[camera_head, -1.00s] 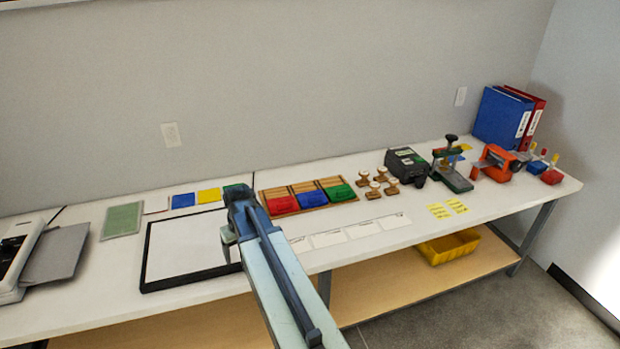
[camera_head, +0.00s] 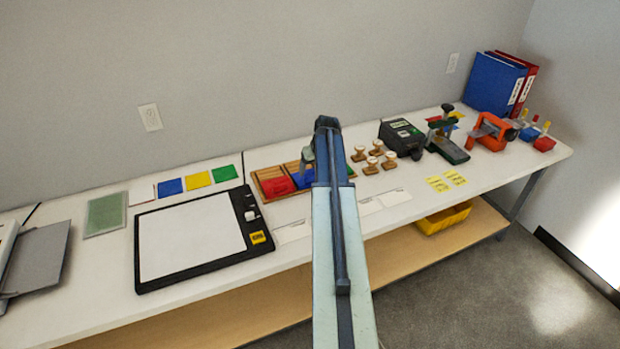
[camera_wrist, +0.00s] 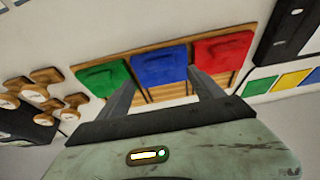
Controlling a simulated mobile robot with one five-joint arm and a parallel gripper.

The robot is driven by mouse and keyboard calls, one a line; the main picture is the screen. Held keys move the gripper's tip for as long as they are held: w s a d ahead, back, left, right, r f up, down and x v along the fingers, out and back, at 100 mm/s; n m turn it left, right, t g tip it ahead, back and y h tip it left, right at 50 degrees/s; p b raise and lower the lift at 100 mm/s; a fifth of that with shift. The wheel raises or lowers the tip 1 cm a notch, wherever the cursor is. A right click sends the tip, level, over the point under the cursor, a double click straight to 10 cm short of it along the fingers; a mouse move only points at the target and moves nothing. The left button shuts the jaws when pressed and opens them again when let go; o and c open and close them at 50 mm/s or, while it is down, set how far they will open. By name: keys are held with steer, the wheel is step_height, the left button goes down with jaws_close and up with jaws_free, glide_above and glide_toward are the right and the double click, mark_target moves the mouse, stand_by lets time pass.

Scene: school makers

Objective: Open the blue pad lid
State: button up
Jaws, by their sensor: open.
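The blue pad (camera_head: 302,179) with its lid shut sits in the middle of a wooden tray (camera_head: 266,174) on the bench, beside the red pad (camera_head: 277,187). In the wrist view the blue pad (camera_wrist: 160,66) lies between the green pad (camera_wrist: 104,78) and the red pad (camera_wrist: 222,50). My gripper (camera_wrist: 161,78) is open and empty, its two fingers pointing toward the blue pad. I cannot tell the exact gap to the lid.
Wooden-handled stamps (camera_head: 374,159) stand right of the tray, with a black device (camera_head: 401,138) behind them. A black-framed board (camera_head: 190,238) lies to the left. White cards (camera_head: 392,198) lie in front. The bench strip before the cards is clear.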

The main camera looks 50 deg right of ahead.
mark_target(311, 176)
steer(key=b+x, duration=0.4)
steer(key=x, duration=0.2)
steer(key=shift+r, duration=0.1)
